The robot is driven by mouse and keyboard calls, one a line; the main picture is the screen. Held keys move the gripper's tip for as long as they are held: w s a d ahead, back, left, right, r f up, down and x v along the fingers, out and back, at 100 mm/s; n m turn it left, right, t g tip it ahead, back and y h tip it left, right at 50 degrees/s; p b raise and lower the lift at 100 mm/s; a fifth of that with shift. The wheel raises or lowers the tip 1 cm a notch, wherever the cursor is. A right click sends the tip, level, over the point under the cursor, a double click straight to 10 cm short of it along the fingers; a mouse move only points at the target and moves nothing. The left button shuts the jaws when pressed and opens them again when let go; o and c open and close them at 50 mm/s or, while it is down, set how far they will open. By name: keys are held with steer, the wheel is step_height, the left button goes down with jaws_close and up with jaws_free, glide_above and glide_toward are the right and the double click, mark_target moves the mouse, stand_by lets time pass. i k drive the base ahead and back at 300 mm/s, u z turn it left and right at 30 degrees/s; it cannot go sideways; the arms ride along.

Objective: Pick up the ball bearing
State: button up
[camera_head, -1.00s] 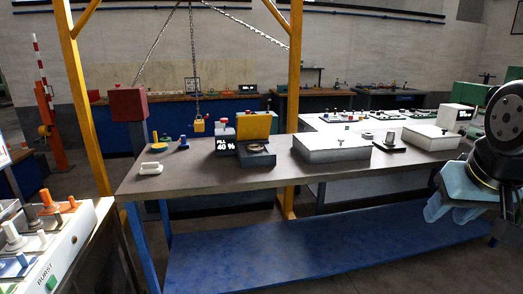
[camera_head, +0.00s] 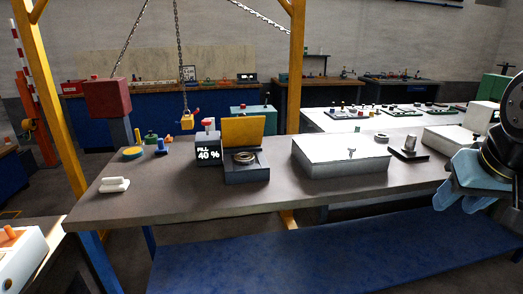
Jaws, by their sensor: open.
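A round, bronze-toned ring (camera_head: 245,157) that looks like a ball bearing lies in a dark open box (camera_head: 246,175) with a raised yellow lid, at the middle of the long table. A smaller grey ring (camera_head: 381,138) sits farther right, behind the white case; I cannot tell for sure which ring is the bearing. My gripper (camera_head: 452,197), with pale blue fingers, is at the right edge, near the table's front right side. It is open and apart from both rings.
A white case (camera_head: 341,154) and a dark stand with a small metal piece (camera_head: 409,145) are to the right. A yellow post (camera_head: 294,60) and hanging chain hook (camera_head: 187,122) rise behind. The front left tabletop is mostly clear.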

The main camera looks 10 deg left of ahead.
mark_target(244, 158)
steer(key=z, duration=0.05)
steer(key=i, duration=1.05)
steer(key=u, duration=2.4)
